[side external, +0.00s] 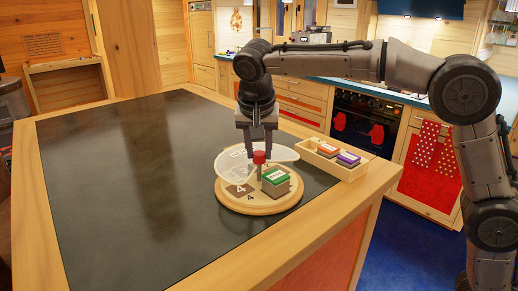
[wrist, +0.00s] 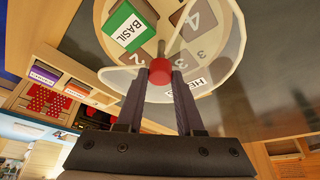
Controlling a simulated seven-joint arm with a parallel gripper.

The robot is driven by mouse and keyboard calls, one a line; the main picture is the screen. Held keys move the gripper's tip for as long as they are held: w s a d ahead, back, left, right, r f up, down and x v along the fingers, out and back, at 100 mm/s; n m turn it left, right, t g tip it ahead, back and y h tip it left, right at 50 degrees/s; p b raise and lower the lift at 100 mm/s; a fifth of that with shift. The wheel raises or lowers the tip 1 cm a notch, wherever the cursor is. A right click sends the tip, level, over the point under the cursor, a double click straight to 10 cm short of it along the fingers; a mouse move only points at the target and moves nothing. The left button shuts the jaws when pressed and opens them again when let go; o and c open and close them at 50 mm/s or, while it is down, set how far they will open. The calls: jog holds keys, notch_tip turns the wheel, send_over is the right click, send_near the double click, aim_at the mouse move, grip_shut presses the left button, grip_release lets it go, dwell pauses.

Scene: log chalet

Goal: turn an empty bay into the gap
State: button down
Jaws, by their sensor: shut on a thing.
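A round wooden turntable (side external: 258,207) stands on the dark tabletop, with numbered bays; brown bay squares marked 4 (wrist: 198,18), 3 and 2 show in the wrist view. A green-topped box labelled BASIL (side external: 275,175) stands on its right front side, and also shows in the wrist view (wrist: 128,29). A clear cover (side external: 225,160) with a white label spreads over part of the turntable; the exact edges of its gap are hard to make out. My gripper (side external: 259,147) points down at the centre, its fingers shut on the red knob (wrist: 160,72).
A wooden tray (side external: 345,175) holding an orange-topped box (side external: 327,150) and a purple-topped box (side external: 348,159) stands close to the right of the turntable. The tabletop (side external: 120,190) on the left is clear.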

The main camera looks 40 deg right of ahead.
jog(key=n, duration=0.2)
jog(key=n+t+y, duration=0.1)
jog(key=n, duration=0.1)
jog(key=shift+s+d+n+y, duration=0.1)
jog(key=shift+d+n+y, duration=0.05)
jog(key=shift+n+y, duration=0.15)
jog(key=n+y, duration=0.1)
jog(key=n, duration=0.3)
jog(key=shift+d+n+y, duration=0.15)
jog(key=shift+n+y, duration=0.15)
jog(key=shift+y, duration=0.1)
jog(key=n+y, duration=0.1)
jog(key=n, duration=0.3)
jog(key=shift+d+y, duration=0.1)
jog(key=shift+y, duration=0.3)
jog(key=shift+n+g+y, duration=0.4)
jog(key=shift+n+y, duration=0.2)
jog(key=shift+n, duration=1.6)
jog(key=c, duration=0.5)
grip_release()
jog(key=shift+c, duration=0.2)
